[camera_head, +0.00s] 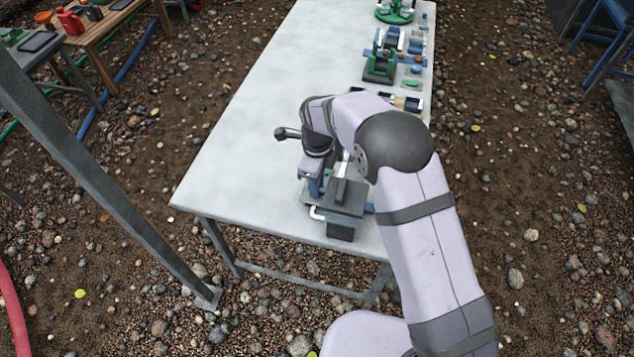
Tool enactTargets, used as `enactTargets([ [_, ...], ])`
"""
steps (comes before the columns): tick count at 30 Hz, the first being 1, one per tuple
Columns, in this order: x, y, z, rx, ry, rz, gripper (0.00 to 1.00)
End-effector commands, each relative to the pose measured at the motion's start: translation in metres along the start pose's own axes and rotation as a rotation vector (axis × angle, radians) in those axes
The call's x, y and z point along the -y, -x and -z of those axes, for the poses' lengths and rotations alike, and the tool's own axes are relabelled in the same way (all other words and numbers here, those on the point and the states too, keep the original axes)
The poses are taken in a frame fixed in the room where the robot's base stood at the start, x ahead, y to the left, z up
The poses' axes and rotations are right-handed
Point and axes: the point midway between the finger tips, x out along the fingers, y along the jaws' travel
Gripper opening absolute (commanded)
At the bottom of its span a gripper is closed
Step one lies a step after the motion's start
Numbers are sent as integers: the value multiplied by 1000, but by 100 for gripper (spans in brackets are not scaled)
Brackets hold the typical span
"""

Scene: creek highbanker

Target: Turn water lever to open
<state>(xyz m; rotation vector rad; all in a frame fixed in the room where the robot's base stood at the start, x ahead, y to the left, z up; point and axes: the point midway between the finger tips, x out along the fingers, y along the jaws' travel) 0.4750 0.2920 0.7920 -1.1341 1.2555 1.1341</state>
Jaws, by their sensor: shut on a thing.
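A dark grey and blue device (346,200) stands at the near end of the pale table, partly behind my arm. My gripper (314,184) reaches down at its left side and is shut on a small blue part, which I take for the water lever (315,189). My wrist and fingers hide most of the lever, so its angle cannot be told. A white bent piece (316,213) sticks out at the device's lower left, just below the gripper.
The pale table (240,130) is clear to the left and behind. Green and blue devices (382,60) and small parts line its right edge. A slanted metal post (100,180) stands at the left. Stony ground surrounds the table.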

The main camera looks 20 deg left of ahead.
Motion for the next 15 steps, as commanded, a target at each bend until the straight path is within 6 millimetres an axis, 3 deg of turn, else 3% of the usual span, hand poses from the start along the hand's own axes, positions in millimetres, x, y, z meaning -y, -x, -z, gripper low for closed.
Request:
enactTargets([
  [9, 0, 1, 0, -1, -349, -1, 7],
  [15, 0, 0, 0, -1, -425, 0, 7],
])
